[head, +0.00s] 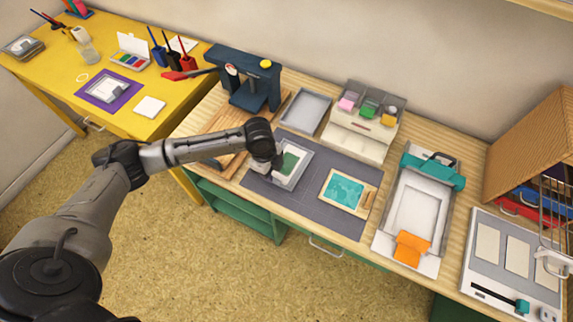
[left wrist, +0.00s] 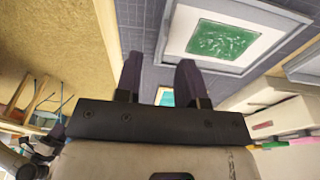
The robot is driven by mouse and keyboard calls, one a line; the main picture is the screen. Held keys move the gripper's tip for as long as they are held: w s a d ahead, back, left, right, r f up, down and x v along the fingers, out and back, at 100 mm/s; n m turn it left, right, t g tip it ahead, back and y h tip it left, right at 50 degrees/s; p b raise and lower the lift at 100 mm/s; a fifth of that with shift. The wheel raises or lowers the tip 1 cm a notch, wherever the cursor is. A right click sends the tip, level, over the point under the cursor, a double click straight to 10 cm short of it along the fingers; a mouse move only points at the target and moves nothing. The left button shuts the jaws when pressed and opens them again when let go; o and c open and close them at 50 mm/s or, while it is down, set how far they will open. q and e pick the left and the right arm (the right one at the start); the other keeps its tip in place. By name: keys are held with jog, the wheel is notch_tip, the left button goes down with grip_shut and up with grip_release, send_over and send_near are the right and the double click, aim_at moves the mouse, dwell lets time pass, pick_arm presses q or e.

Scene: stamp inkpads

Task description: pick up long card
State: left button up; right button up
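My left gripper (head: 277,163) hangs over the grey mat, at the grey tray (head: 300,172) that holds a green pad (head: 289,163). The left wrist view shows its two dark fingers (left wrist: 160,76) apart with nothing gripped between them. The green pad (left wrist: 221,40) in its tray (left wrist: 180,28) lies beyond the fingers there. I cannot tell for sure which thing is the long card. Pale card-like panels (head: 517,256) lie on a grey board at the far right, away from my left gripper. My right gripper is not in view.
A wooden-framed teal screen (head: 343,190) lies on the grey mat (head: 308,208). A teal-and-orange device (head: 412,215) stands to its right. A dark press (head: 257,92), an empty grey tray (head: 306,109) and a drawer box (head: 363,122) stand behind. A yellow table (head: 190,95) is at left.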

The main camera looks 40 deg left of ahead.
aim_at(275, 179)
pick_arm(q)
jog(key=f, duration=0.2)
jog(key=d+f+b, duration=0.1)
jog(key=f, duration=0.1)
jog(key=shift+w+f, duration=0.2)
jog(key=shift+f, duration=0.15)
grip_shut()
jog(key=shift+r, duration=0.1)
